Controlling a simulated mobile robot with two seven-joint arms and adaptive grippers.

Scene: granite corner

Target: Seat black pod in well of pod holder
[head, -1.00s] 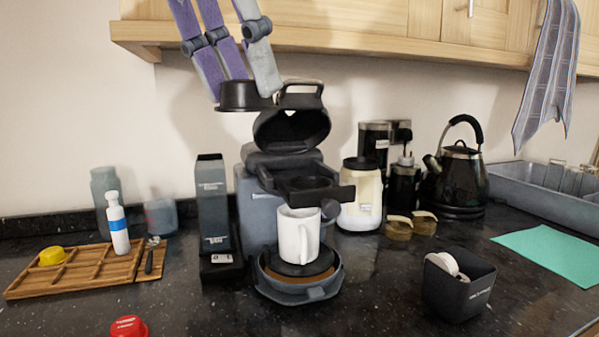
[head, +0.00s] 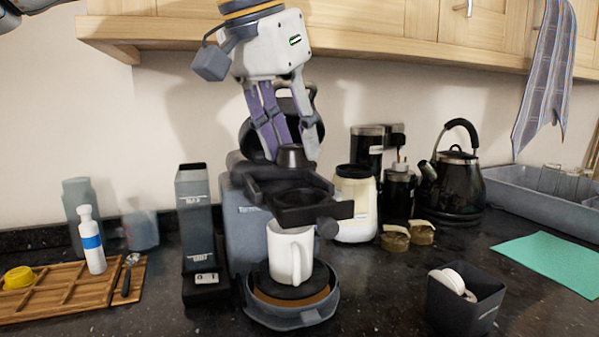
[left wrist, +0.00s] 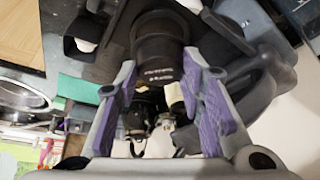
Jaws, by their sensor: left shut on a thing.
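My left gripper (head: 290,150) is shut on the black pod (head: 292,157), a small dark tapered cup. It holds the pod over the back part of the pod holder (head: 312,212), under the raised lid of the coffee machine. The holder is a black tray with a round well, and the well's front part shows empty. I cannot tell whether the pod touches the holder. In the left wrist view the pod (left wrist: 160,45) sits between the tips of the purple-padded fingers (left wrist: 160,75). My right gripper is not in view.
A white mug (head: 290,252) stands below the holder on the machine's drip base (head: 290,315). The raised lid (head: 245,140) is behind my fingers.

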